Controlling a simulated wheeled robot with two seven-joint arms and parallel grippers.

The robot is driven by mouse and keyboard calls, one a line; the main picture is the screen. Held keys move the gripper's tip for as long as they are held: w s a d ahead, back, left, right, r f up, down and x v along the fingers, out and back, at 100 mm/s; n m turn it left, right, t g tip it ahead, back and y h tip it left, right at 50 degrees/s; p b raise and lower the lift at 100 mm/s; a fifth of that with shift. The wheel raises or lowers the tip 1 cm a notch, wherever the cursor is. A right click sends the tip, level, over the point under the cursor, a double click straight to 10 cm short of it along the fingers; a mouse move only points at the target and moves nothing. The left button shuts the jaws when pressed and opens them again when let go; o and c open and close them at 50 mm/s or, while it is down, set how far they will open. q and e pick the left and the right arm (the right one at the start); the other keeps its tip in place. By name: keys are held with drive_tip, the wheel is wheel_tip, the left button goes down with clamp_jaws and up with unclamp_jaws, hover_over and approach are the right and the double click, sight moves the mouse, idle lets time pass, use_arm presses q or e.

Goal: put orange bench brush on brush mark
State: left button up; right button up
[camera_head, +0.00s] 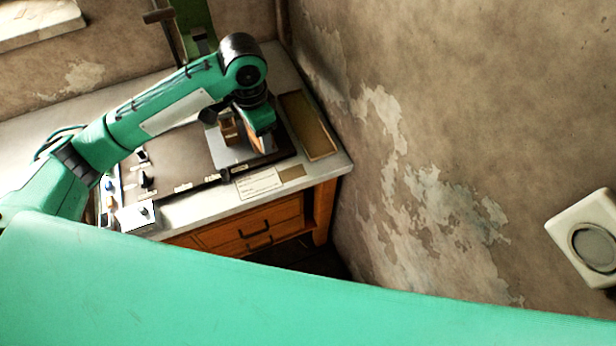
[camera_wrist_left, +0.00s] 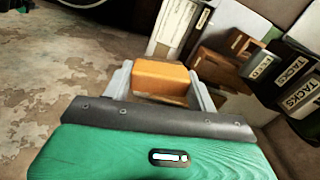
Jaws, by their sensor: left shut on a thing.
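My left gripper (camera_head: 258,128) is over the right part of the bench, pointing down. In the left wrist view, its two grey fingers (camera_wrist_left: 162,88) are shut on the orange bench brush (camera_wrist_left: 162,76), which shows as an orange block between them. In the head view only a small orange-brown edge of the brush (camera_head: 267,145) shows under the gripper. Whether it touches the surface below cannot be told. A tan framed rectangle (camera_head: 308,125) and a small tan patch (camera_head: 292,173) lie on the bench; I cannot tell which is the brush mark. My right gripper is not in view.
A panel with knobs (camera_head: 147,180) is at the bench's left. A paper card (camera_head: 258,184) lies near the front edge. A peeling wall (camera_head: 420,190) bounds the right.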

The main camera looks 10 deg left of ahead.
use_arm(q)
drive_tip(key=w+d+f+m+b, duration=0.3)
drive_tip(key=w+d+m, duration=0.3)
drive_tip(key=m, duration=1)
drive_tip(key=f+p, duration=0.1)
drive_tip(key=f, duration=0.5)
drive_tip(key=f+p, duration=0.1)
drive_tip(key=f, duration=0.5)
drive_tip(key=a+f+p, duration=0.1)
drive_tip(key=f+p, duration=0.1)
drive_tip(key=f, duration=0.4)
drive_tip(key=shift+w+a+f, duration=0.1)
drive_tip(key=shift+w+f, duration=0.25)
drive_tip(key=shift+w, duration=0.05)
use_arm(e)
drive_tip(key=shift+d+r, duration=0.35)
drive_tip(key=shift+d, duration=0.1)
use_arm(q)
drive_tip(key=shift+f, duration=0.15)
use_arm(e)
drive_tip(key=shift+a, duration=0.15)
use_arm(q)
drive_tip(key=o, duration=0.9)
drive_tip(key=shift+o, duration=0.2)
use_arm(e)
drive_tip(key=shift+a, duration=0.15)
